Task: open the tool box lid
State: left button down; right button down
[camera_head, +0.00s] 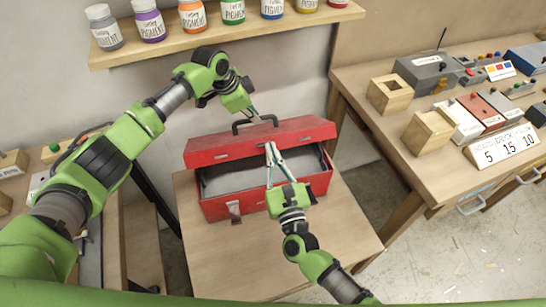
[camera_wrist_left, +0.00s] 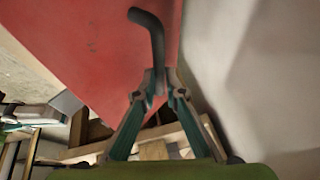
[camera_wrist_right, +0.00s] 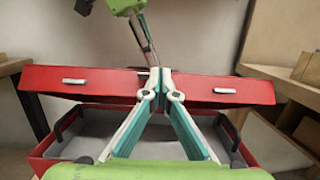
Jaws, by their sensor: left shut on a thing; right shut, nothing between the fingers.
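The red tool box (camera_head: 317,184) stands on a small wooden table. Its red lid (camera_head: 305,130) is raised, with a gap along the front that shows the grey inside. A black handle (camera_head: 238,124) sits on top of the lid. My left gripper (camera_head: 257,116) is shut on this handle; the left wrist view shows the fingers at one end of the handle (camera_wrist_left: 150,30). My right gripper (camera_head: 271,147) is shut and empty at the lid's front edge. In the right wrist view its fingertips (camera_wrist_right: 160,82) overlap the lid's front face (camera_wrist_right: 200,85); contact is unclear.
A wall shelf (camera_head: 230,28) with several pigment jars is above the tool box. A workbench (camera_head: 365,85) with wooden blocks and small devices stands at the right. Another surface with items is at the left. The small table's front (camera_head: 235,265) is bare.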

pick_arm(q)
jog(key=c, duration=2.2)
grip_release()
jog(key=shift+s+a+f, duration=0.2)
jog(key=shift+f, duration=0.3)
jog(key=shift+o, duration=0.6)
jog(key=shift+w, duration=0.2)
jog(key=shift+d+r, duration=0.1)
jog(key=shift+r, duration=0.05)
